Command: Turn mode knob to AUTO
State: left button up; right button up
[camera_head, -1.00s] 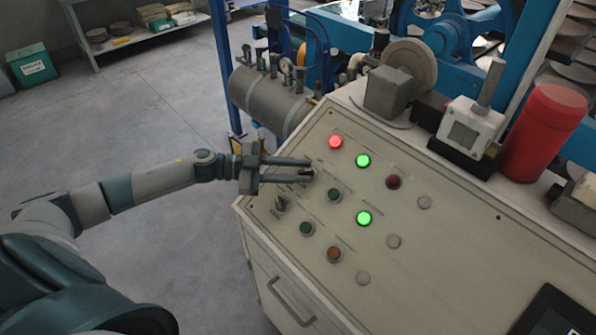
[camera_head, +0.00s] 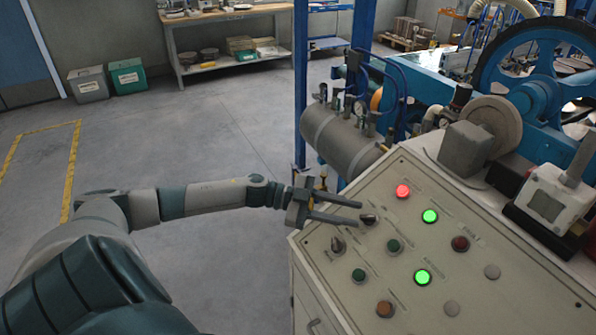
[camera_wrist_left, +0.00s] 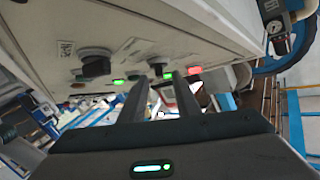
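The control panel (camera_head: 440,262) is a sloped beige top with two dark knobs on its left side. The upper knob (camera_head: 369,219) sits just ahead of the fingertips of my left gripper (camera_head: 358,216), which is open with its two fingers apart. The lower knob (camera_head: 338,244) is nearer the panel's left edge. In the left wrist view, a black knob (camera_wrist_left: 155,69) shows beyond the gap between the fingertips (camera_wrist_left: 160,82), and a larger-looking knob (camera_wrist_left: 96,62) is to its left. I cannot read the labels or tell which setting the knobs point to. My right gripper is out of view.
The panel also carries a lit red lamp (camera_head: 403,191), lit green lamps (camera_head: 430,216) and several unlit buttons. A grey tank (camera_head: 345,138) and a blue post (camera_head: 300,85) stand behind it. A grey box-shaped device (camera_head: 548,205) sits on the right. Floor on the left is clear.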

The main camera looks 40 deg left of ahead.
pick_arm(q)
jog(key=b+v, duration=0.3)
jog(key=v, duration=1.1)
jog(key=shift+a, duration=0.1)
dwell(0.5)
